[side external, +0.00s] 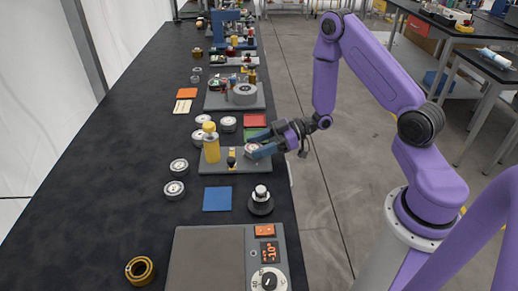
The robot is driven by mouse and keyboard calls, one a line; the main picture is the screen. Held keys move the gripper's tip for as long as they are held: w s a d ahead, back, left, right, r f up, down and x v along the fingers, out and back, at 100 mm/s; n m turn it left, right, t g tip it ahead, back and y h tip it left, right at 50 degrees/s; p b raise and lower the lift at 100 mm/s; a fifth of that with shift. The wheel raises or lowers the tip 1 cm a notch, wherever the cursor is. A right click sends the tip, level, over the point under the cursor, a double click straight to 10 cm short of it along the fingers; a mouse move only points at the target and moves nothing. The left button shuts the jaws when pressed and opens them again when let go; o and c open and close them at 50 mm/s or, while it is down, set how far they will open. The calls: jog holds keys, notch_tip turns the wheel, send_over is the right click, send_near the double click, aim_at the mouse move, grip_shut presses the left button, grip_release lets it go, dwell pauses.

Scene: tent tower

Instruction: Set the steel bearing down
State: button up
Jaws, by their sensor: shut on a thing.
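My gripper (254,146), with blue fingers, is above the right part of a grey plate (238,166). It is shut on a small pale, round thing, the steel bearing (252,148), partly hidden by the fingers. I cannot tell whether the bearing touches anything below. Similar ring-shaped bearings lie on the black table left of and behind the plate, including one at the front left (174,188) and one behind (228,124).
A yellow bottle (211,147) and a small black-and-yellow piece (231,158) stand on the plate, close left of my gripper. The table's left side is largely clear.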

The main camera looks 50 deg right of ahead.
jog(key=shift+f, duration=0.65)
jog(key=shift+f, duration=0.2)
jog(key=o, duration=1.3)
jog(key=shift+c, duration=0.2)
